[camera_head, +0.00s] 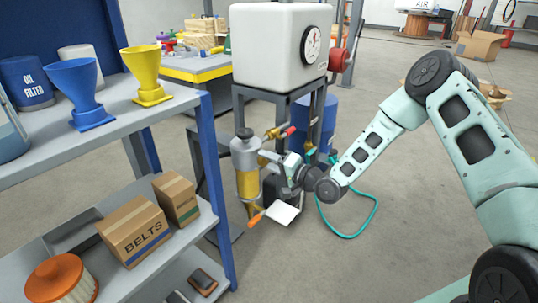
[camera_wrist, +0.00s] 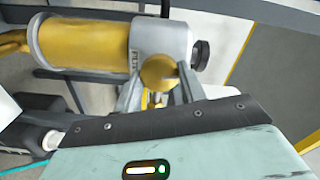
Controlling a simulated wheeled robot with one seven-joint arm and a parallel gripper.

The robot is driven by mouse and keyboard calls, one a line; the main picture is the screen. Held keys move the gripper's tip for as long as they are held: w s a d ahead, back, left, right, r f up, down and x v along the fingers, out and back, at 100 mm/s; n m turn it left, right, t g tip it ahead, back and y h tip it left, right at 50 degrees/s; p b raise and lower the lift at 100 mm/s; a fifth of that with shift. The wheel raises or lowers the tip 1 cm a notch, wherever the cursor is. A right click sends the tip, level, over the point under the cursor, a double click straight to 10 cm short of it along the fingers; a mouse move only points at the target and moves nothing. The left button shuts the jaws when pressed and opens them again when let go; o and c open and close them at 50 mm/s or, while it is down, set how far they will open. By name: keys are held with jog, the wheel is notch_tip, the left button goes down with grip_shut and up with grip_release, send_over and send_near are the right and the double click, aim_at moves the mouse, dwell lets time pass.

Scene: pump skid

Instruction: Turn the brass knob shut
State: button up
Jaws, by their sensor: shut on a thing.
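The brass knob (camera_wrist: 159,72) is round and sits on the side of a cylinder (camera_wrist: 85,43) with a yellow lower part and a grey head. In the wrist view the knob is between the two fingers of my gripper (camera_wrist: 160,90), which is shut on it. In the head view the cylinder (camera_head: 247,170) stands upright on the skid, and my gripper (camera_head: 278,163) reaches it from the right. The knob is mostly hidden by my gripper there.
A white tank with a gauge (camera_head: 275,45) stands on a dark frame above. A red-handled brass valve (camera_head: 280,133) is close above my gripper. A shelf (camera_head: 200,100) with funnels and boxes is at left.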

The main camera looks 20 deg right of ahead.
jog(key=shift+m+p, duration=0.5)
jog(key=shift+m, duration=0.5)
jog(key=shift+f, duration=0.1)
jog(key=o, duration=1)
jog(key=shift+c, duration=0.2)
jog(key=shift+d, duration=0.1)
jog(key=p+v, duration=0.3)
jog(key=v, duration=1.4)
jog(key=shift+s+p, duration=0.15)
jog(key=shift+p, duration=0.2)
